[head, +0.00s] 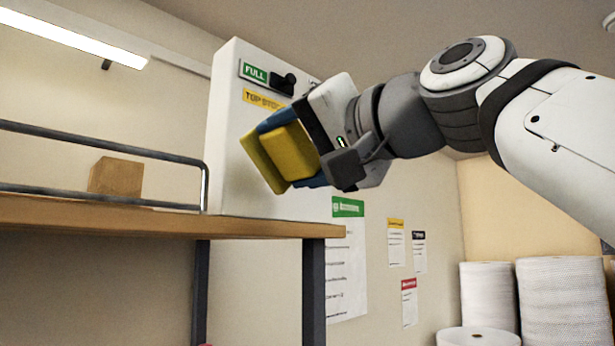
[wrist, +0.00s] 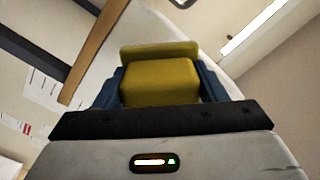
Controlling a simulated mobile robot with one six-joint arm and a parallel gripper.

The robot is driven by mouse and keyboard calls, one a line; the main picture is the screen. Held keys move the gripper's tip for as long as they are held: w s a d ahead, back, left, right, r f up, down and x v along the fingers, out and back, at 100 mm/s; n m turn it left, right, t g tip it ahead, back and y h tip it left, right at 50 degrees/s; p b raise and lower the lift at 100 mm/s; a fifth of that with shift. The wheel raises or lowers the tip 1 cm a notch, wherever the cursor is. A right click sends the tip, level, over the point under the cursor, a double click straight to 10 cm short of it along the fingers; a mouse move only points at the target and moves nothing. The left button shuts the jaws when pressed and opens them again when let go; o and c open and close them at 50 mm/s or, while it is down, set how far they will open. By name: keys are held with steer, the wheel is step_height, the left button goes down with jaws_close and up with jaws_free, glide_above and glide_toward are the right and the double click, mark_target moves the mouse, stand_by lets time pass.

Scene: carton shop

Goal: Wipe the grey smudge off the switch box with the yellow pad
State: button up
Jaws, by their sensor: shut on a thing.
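The switch box (head: 228,150) is a tall white box standing on the wooden shelf. My gripper (head: 288,150) is shut on the yellow pad (head: 265,161), which has a thick block and a wider flat face. The pad is in front of the box's face; I cannot tell whether it touches. In the wrist view the pad (wrist: 160,80) sits between the blue fingers, with the white box behind it. No grey smudge is visible; the pad and gripper hide part of the face.
The wooden shelf (head: 150,218) has a metal rail (head: 100,143) and a cardboard box (head: 116,177) on its left. Paper notices (head: 346,260) hang on the wall below right. White rolls (head: 553,300) stand at lower right. The space right of the box, below my arm, looks free.

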mark_target(305, 147)
stand_by(0.3)
steer(key=shift+b+v, duration=0.45)
steer(key=shift+v, duration=1.05)
